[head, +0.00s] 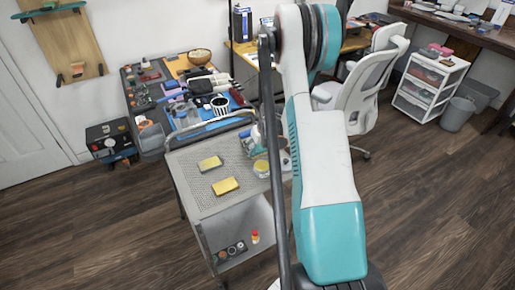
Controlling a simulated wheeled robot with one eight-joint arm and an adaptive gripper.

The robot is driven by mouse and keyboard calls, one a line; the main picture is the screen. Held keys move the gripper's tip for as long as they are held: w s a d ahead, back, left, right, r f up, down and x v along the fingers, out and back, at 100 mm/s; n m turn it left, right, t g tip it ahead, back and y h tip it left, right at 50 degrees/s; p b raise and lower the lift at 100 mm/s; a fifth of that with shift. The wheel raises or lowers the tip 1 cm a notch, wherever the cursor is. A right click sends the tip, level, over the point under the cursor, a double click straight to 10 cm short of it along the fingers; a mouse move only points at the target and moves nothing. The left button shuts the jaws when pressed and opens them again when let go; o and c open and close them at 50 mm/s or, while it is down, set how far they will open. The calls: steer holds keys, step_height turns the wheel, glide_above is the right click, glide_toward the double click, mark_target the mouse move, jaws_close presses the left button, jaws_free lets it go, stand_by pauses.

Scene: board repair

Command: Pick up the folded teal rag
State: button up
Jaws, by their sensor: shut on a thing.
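No folded teal rag can be made out for certain. A small teal and white patch (254,146) shows at the far right part of the metal cart (206,205), close to my arm. It is too small and too covered to tell whether it is the rag. My white and teal arm rises through the right middle of the head view and covers what lies behind it. My gripper cannot be seen from here; it seems hidden behind my arm and the dark pole.
Two yellow sponges (225,186) and a round tub (261,168) are on the cart's perforated top. The lower shelf holds small jars (231,250) and a red-capped bottle (255,237). Behind stands a cluttered workbench (165,125).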

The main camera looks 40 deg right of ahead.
mark_target(258, 148)
step_height(258, 148, up, 20)
steer(key=p, duration=0.5)
steer(key=shift+p, duration=0.35)
